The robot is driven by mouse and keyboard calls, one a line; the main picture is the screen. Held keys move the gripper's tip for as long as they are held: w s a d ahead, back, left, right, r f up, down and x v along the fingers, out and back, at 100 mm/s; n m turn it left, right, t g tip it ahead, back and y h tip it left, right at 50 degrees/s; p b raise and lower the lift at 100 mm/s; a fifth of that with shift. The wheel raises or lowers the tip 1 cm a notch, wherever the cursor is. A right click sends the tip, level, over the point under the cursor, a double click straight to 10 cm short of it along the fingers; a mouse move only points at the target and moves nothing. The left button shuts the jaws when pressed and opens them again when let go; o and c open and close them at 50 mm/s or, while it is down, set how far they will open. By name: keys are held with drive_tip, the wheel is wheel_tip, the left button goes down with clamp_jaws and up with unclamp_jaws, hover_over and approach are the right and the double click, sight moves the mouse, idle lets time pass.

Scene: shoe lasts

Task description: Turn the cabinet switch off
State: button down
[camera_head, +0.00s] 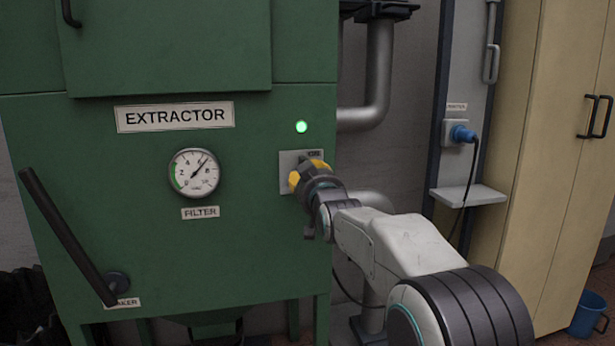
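The green extractor cabinet (130,190) fills the left half of the head view. A square grey switch plate (288,160) is on its front near the right edge, under a lit green lamp (301,127). I cannot tell whether the fingers touch or hold anything.
A round gauge (194,173) and a long dark lever (68,236) are on the cabinet front. Grey pipes (378,75) run beside it. A small shelf (468,195), a blue plug (462,134), a beige cupboard (550,150) and a blue bucket (588,314) are at the right.

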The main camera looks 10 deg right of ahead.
drive_tip(key=shift+m+b, duration=0.3)
drive_tip(key=shift+b, duration=0.05)
drive_tip(key=m+b, duration=0.2)
drive_tip(key=shift+f+m+b, duration=0.2)
drive_tip(key=shift+m+b, duration=0.1)
drive_tip(key=shift+b, duration=0.1)
drive_tip(key=m+b, duration=0.1)
drive_tip(key=m, duration=0.3)
drive_tip(key=shift+a+m+b, duration=0.1)
drive_tip(key=shift+m+b, duration=0.2)
drive_tip(key=m, duration=0.5)
drive_tip(key=shift+a+b, duration=0.1)
drive_tip(key=shift+b, duration=0.2)
drive_tip(key=m, duration=0.5)
drive_tip(key=shift+a, duration=0.1)
drive_tip(key=c, duration=0.9)
unclamp_jaws()
drive_tip(key=shift+c, duration=0.2)
